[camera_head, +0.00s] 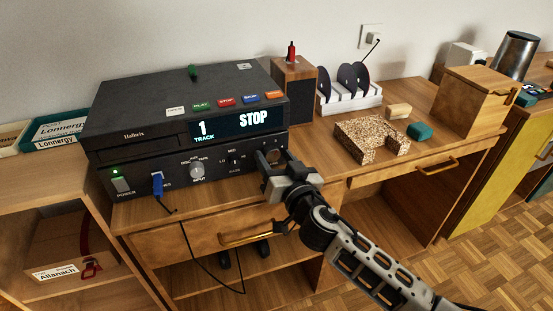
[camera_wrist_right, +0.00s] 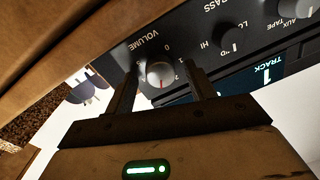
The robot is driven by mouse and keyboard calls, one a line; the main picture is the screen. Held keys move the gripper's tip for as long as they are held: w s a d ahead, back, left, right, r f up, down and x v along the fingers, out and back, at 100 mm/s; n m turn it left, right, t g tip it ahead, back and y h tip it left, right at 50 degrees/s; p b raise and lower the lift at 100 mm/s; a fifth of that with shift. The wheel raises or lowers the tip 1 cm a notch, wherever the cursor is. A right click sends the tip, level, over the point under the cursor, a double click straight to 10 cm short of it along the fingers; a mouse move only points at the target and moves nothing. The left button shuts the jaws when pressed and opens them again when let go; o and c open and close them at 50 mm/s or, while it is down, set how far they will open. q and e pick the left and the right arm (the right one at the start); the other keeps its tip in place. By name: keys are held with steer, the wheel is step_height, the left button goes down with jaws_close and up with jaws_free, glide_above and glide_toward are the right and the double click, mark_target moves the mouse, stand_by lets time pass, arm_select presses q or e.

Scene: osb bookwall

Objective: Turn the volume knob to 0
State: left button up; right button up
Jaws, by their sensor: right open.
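The volume knob (camera_wrist_right: 159,73) is a round silver-grey dial with a red pointer mark, on the black front panel of the stereo (camera_head: 185,115). The printed word VOLUME and small numerals show around it in the right wrist view. The red mark is on the side of the knob nearer my gripper's body in that view. My right gripper (camera_head: 270,158) is open at the right end of the panel. In the wrist view its two fingers (camera_wrist_right: 160,80) lie on either side of the knob; I cannot tell whether they touch it. In the head view the gripper largely hides the knob.
A silver input knob (camera_head: 197,171) and a blue plug (camera_head: 157,184) with a hanging cable are left of my gripper. The display (camera_head: 229,123) reads track 1, STOP. A wooden speaker (camera_head: 293,90), a white rack (camera_head: 349,100) and a speckled block (camera_head: 372,139) stand right on the desk.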

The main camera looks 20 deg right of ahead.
steer(key=c, duration=1)
